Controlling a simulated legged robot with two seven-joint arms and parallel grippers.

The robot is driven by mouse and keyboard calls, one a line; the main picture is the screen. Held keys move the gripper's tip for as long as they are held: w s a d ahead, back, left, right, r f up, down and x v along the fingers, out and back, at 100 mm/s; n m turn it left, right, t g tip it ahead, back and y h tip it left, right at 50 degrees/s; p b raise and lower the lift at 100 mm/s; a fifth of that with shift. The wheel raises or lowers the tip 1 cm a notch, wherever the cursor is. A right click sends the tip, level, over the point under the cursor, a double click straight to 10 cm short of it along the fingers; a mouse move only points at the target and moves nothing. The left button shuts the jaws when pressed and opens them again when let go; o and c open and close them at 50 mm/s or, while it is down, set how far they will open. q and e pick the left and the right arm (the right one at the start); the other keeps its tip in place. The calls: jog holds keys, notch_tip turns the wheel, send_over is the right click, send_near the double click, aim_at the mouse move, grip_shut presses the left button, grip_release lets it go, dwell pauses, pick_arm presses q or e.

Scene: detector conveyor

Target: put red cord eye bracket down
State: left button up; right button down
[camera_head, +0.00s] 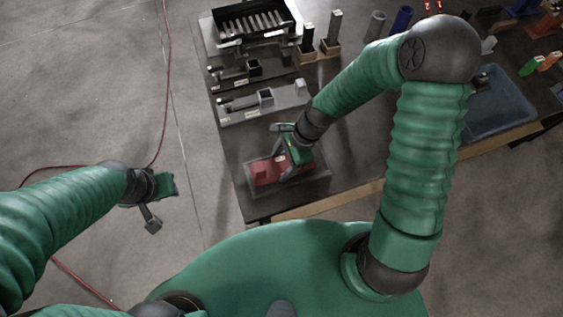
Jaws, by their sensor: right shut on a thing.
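The red cord eye bracket (266,172) shows as a red piece at the front left corner of the table, low inside a dark shallow tray (318,188). My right gripper (288,163) reaches down over the tray from the upper right and is shut on the red piece. The gripper hides part of it, and I cannot tell whether the piece touches the tray floor. My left gripper (160,203) is open and empty, left of the table and over the floor.
Behind the tray are grey fixtures (240,108) and a black rack (250,25) with several light bars. A blue tray (497,105) lies at the right. Coloured parts stand along the back. Bare table shows right of the small tray.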

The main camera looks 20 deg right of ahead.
jog(key=shift+d+f, duration=0.15)
jog(key=shift+f, duration=0.05)
jog(key=shift+d+f, duration=0.15)
jog(key=shift+d, duration=0.15)
jog(key=c, duration=0.8)
grip_release()
jog(key=shift+d+f, duration=0.3)
jog(key=shift+d, duration=0.35)
jog(key=shift+o, duration=1.2)
jog(key=shift+d, duration=0.15)
jog(key=shift+o, duration=1.2)
pick_arm(q)
jog(key=shift+s+d, duration=0.1)
jog(key=shift+d, duration=0.7)
pick_arm(e)
jog(key=shift+a+r, duration=0.1)
jog(key=shift+a, duration=0.5)
